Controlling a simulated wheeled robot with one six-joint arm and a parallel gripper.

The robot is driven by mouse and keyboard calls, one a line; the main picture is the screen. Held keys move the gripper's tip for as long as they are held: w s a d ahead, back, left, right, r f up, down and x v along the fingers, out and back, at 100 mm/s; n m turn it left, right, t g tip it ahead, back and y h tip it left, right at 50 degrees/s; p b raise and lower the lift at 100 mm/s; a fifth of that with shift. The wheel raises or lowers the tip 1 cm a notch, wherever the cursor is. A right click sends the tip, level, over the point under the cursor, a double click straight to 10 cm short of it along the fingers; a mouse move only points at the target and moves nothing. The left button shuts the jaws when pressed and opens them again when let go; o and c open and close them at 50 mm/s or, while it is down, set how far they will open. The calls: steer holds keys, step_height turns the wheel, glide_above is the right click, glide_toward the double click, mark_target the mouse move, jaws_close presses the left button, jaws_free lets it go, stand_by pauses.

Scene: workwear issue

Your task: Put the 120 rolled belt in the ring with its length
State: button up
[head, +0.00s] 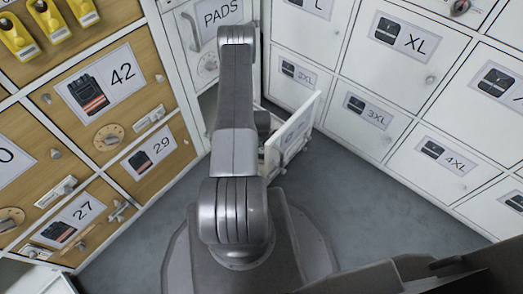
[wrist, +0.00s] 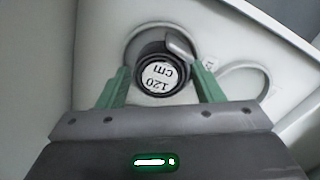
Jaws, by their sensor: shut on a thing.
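The 120 rolled belt (wrist: 157,78) is a dark roll with a white end label reading "120 cm" and a grey buckle end at its upper right. My gripper (wrist: 160,72) is shut on it, one green finger at each side. A pale ring (wrist: 135,40) shows as an arc behind the belt, on a white surface (wrist: 230,45). I cannot tell whether the belt sits inside this ring or above it. A second ring (wrist: 268,82) to the right is empty; a small label near it is partly hidden. In the head view my arm hides the gripper and belt.
A white drawer (head: 293,128) stands open beyond my arm, low between the cabinets. White lockers with size labels (head: 403,37) line the right, wooden lockers (head: 100,85) the left. A PADS door (head: 220,20) is behind. Grey floor (head: 370,215) is clear at right.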

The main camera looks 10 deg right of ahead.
steer(key=shift+f, duration=0.15)
steer(key=o, duration=1)
steer(key=shift+o, duration=0.2)
step_height(320, 180, up, 12)
steer(key=p, duration=0.4)
steer(key=shift+r, duration=0.25)
